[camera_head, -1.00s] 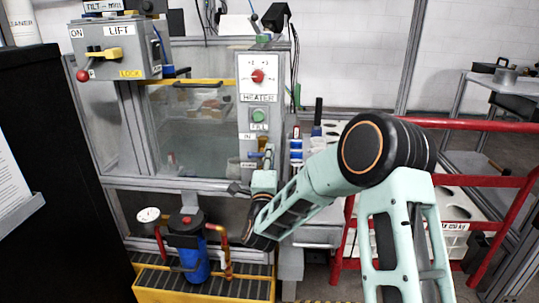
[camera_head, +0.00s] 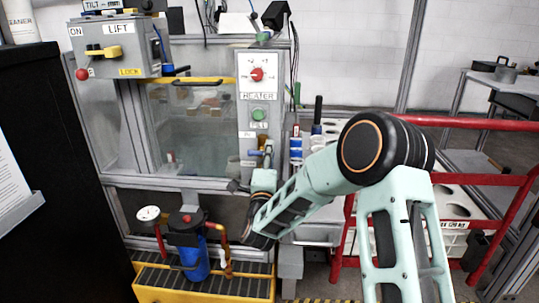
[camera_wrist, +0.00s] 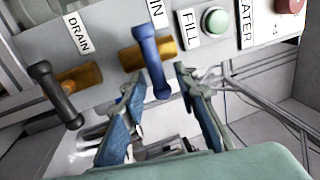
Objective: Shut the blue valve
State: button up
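The blue valve handle (camera_wrist: 151,62) sits on a brass fitting (camera_wrist: 158,47) beside the IN label in the wrist view. It points down toward my gripper, slightly tilted. My gripper (camera_wrist: 158,88) is open, with its blue-padded fingers on either side of the handle's lower end. The handle appears between the fingertips; I cannot tell whether either finger touches it. In the head view the blue handle (camera_head: 267,154) shows small on the panel, just above my wrist, and the fingers are largely hidden there.
A black-handled DRAIN valve (camera_wrist: 54,95) is left of the blue one in the wrist view. The green FILL button (camera_wrist: 215,19) is to its right. The red HEATER knob (camera_head: 257,74) is higher on the panel. A red rail (camera_head: 470,124) stands at right.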

jog(key=s+f, duration=0.2)
jog(key=s, duration=0.9)
jog(key=shift+s+a+f, duration=0.15)
jog(key=shift+s+a, duration=0.1)
jog(key=shift+s, duration=0.15)
